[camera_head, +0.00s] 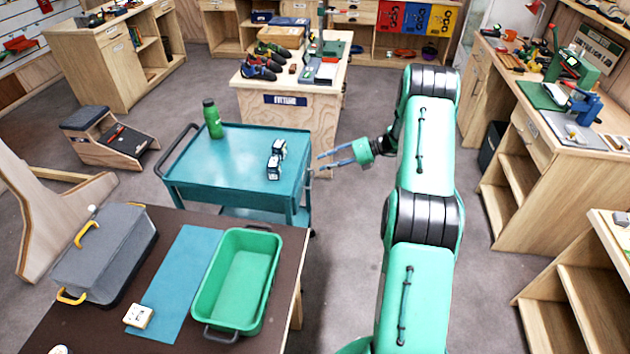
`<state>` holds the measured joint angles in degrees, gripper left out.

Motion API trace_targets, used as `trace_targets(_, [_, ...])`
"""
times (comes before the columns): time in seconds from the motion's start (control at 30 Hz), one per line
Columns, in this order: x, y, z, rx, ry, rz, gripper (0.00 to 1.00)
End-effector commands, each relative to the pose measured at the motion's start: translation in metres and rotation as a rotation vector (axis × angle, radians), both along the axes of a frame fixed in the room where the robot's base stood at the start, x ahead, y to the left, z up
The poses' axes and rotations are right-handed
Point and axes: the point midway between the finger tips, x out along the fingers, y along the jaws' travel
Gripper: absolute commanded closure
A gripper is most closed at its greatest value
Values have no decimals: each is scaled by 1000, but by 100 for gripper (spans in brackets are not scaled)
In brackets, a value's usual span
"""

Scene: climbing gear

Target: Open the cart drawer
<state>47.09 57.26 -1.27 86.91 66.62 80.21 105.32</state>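The teal cart (225,165) stands left of centre, with a push handle at its left end and a lower shelf partly showing. Its drawer cannot be made out; no open drawer shows on the sides in view. My gripper (322,161) is just beyond the cart's right end, pointing left toward it. Its two thin fingers are parted with nothing seen between them. Whether the fingertips touch the cart cannot be told from this angle.
A dark table (180,335) with a green bin (238,280) and a grey case (105,255) is in front. A wooden counter (290,108) stands behind. Floor right of the cart is clear.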

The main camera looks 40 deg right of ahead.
Motion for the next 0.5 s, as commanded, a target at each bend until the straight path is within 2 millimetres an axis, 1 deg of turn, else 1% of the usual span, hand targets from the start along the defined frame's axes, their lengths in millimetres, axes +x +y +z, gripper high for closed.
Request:
trace_targets(0.03, [-2, -12, -16, 36, 20, -35, 66])
trace_targets(0.2, [-8, -46, -59, 167, 84, -146, 66])
trace_targets(0.3, [-13, -63, -82, 237, 115, -203, 66])
trace_targets(0.4, [-18, -77, -99, 294, 139, -247, 66])
trace_targets(0.5, [-21, -85, -111, 331, 154, -275, 66])
